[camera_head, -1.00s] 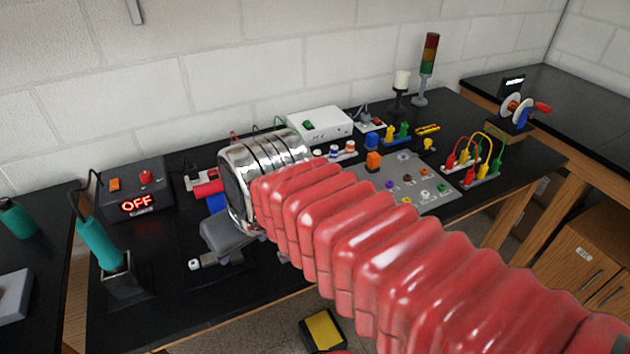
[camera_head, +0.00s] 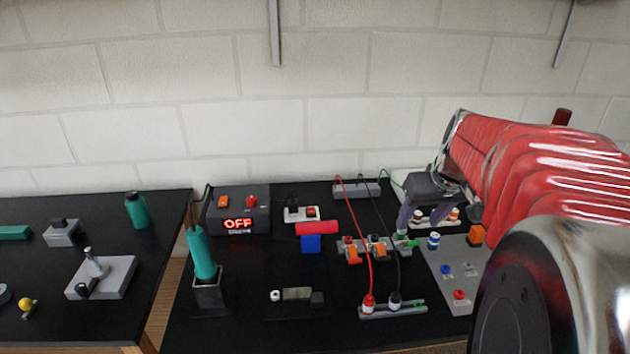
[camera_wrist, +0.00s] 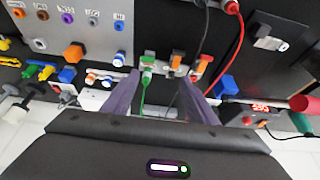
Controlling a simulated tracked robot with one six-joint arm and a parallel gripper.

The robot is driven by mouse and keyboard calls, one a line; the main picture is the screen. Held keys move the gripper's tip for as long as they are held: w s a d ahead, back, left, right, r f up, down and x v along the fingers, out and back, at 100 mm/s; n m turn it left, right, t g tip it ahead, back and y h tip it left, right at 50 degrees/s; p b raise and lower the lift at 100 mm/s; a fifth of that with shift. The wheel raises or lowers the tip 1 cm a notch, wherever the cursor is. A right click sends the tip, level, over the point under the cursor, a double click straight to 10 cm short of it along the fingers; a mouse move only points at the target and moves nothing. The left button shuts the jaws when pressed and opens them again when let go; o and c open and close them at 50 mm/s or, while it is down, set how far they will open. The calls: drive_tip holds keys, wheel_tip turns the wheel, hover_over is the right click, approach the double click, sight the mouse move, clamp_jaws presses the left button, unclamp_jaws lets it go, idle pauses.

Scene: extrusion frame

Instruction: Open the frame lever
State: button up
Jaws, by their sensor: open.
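A row of small lever blocks stands on the black table. It has two orange levers (camera_head: 352,254) and a green lever (camera_head: 402,237) at its right end. In the wrist view, the green lever (camera_wrist: 147,62) and an orange lever (camera_wrist: 176,62) lie just beyond and between my fingertips; the other orange lever (camera_wrist: 204,65) is to their right. I cannot tell which one is the frame lever. My gripper (camera_head: 440,216), with purple fingers, is open and empty, pointing down above the table near the row's right end. It also shows in the wrist view (camera_wrist: 159,82). No contact shows.
Red and black cables run over the row to a socket strip (camera_head: 393,311) in front. A power box reading OFF (camera_head: 239,212) and a teal-handled iron in a stand (camera_head: 208,292) are left. A grey panel (camera_head: 438,266) is right. A second table (camera_head: 30,270) stands far left.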

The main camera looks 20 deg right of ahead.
sight(412, 242)
drive_tip(key=d, duration=0.3)
drive_tip(key=shift+f, duration=0.2)
drive_tip(key=x, duration=1.3)
drive_tip(key=shift+f, duration=0.4)
drive_tip(key=shift+c, duration=0.3)
drive_tip(key=shift+w, duration=0.1)
drive_tip(key=c, duration=0.9)
